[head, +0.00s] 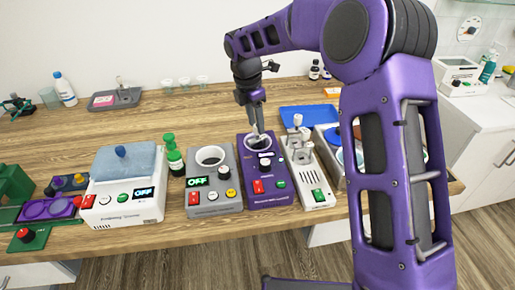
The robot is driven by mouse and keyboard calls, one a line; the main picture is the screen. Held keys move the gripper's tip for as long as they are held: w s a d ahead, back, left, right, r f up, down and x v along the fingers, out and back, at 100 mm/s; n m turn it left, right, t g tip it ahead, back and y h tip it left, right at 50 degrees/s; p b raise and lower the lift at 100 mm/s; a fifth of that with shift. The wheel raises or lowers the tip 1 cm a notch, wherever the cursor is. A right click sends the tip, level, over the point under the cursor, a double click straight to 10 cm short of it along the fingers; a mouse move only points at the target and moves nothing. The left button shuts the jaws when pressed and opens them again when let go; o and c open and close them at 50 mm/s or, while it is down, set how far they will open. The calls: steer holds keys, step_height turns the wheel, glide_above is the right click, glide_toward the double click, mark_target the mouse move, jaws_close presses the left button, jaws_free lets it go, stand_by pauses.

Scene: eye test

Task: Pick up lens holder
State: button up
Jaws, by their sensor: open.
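My gripper (257,133) points down over the white-rimmed round well of a purple device (283,192), with its fingertips at or just above the opening. It is open, and I see nothing held between the fingers. I cannot tell for sure which thing is the lens holder. A purple plate with two round discs (47,209) lies at the far left of the table, well away from my gripper. What lies inside the well is too small and partly hidden by the fingers.
A grey device with a round well (214,204) and a green bottle (173,157) stand left of my gripper. A white device with a blue lid (123,205) is further left. A white device (310,178) stands close on the right. A blue tray (309,116) lies behind.

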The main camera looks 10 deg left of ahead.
mark_target(257, 140)
steer(key=f, duration=0.5)
steer(key=shift+w+d+f, duration=0.15)
steer(key=shift+w+d, duration=0.2)
steer(key=shift+d, duration=0.05)
jaws_close()
stand_by(1.0)
